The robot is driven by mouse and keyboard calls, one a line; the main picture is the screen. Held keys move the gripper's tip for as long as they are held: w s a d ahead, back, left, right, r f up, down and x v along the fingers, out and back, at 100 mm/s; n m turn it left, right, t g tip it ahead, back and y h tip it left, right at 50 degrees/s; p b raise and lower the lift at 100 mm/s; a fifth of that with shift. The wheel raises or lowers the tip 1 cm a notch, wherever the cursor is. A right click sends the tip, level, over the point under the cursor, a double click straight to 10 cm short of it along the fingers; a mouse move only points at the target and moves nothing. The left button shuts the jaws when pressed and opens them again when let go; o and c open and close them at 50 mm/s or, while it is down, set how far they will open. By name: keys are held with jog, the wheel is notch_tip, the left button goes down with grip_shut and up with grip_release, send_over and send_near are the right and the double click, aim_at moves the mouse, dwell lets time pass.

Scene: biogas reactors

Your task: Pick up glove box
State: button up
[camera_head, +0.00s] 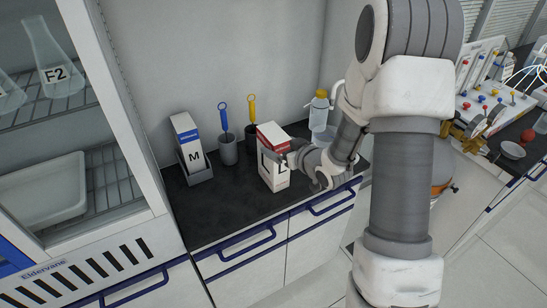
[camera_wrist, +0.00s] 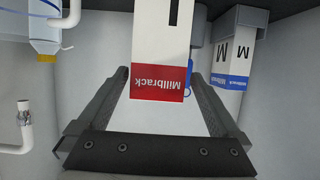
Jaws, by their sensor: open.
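A white glove box with a red top band and a large L (camera_head: 272,168) stands upright on the dark counter (camera_head: 225,208). In the wrist view its red Millbrack label (camera_wrist: 160,80) faces me, upside down. My gripper (camera_head: 284,150) is open at the upper part of this box. In the wrist view the two fingers of my gripper (camera_wrist: 158,84) lie to either side of the red-labelled end. I cannot tell whether they touch it. My wrist hides part of the box's right side in the head view. A second glove box, blue-banded and marked M (camera_head: 194,152), stands in a holder at the left.
A bottle with an orange cap (camera_head: 320,110) stands close to my arm at right. A glass-fronted cabinet (camera_head: 130,120) bounds the left. The counter's front left is clear.

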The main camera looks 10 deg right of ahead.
jog(key=shift+p+x, duration=0.4)
jog(key=shift+x, duration=2.2)
jog(key=shift+d+f, duration=0.1)
jog(key=shift+d, duration=0.05)
grip_shut()
